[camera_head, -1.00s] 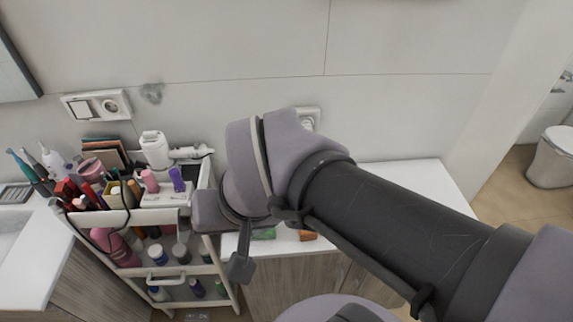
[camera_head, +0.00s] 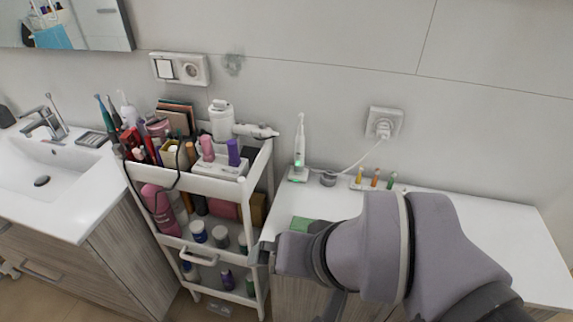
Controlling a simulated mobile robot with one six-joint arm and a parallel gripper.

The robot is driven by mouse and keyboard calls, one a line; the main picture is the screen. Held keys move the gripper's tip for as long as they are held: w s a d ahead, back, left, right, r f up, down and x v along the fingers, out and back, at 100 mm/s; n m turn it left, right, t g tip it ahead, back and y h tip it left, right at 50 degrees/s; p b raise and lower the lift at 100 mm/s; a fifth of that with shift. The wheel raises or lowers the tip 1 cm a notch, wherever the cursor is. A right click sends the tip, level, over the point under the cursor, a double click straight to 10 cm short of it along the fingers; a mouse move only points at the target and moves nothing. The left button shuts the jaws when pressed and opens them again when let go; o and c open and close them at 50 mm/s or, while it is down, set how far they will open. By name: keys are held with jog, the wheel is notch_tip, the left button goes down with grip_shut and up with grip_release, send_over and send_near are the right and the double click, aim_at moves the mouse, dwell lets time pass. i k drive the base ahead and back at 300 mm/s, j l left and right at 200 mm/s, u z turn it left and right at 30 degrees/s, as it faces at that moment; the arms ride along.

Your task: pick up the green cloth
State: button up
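The green cloth (camera_head: 301,224) lies on the white countertop, close to its left end beside the cart. Only a small part of it shows; my arm covers the rest. My gripper (camera_head: 262,255) is the dark grey end of the arm, at the counter's left front edge, in front of and a little left of the cloth in the picture. I cannot tell whether it touches the cloth. The fingers are seen too poorly to tell whether they are open or shut.
A white cart (camera_head: 216,188) full of cosmetics stands close on the left. An electric toothbrush (camera_head: 299,154), a small grey jar (camera_head: 328,179) and several small coloured bottles (camera_head: 375,178) stand at the back of the counter (camera_head: 465,212). A sink (camera_head: 45,172) is far left.

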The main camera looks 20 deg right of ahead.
aim_at(298, 224)
jog(key=k+l, duration=0.1)
jog(key=l, duration=0.15)
jog(key=i+j+z, duration=0.3)
jog(key=j+z, duration=0.25)
jog(key=j, duration=0.25)
jog(key=i+j+z, duration=0.15)
jog(key=j+z, duration=0.15)
jog(key=j, duration=0.15)
jog(key=j+z, duration=0.3)
jog(key=j, duration=0.15)
jog(key=i, duration=0.05)
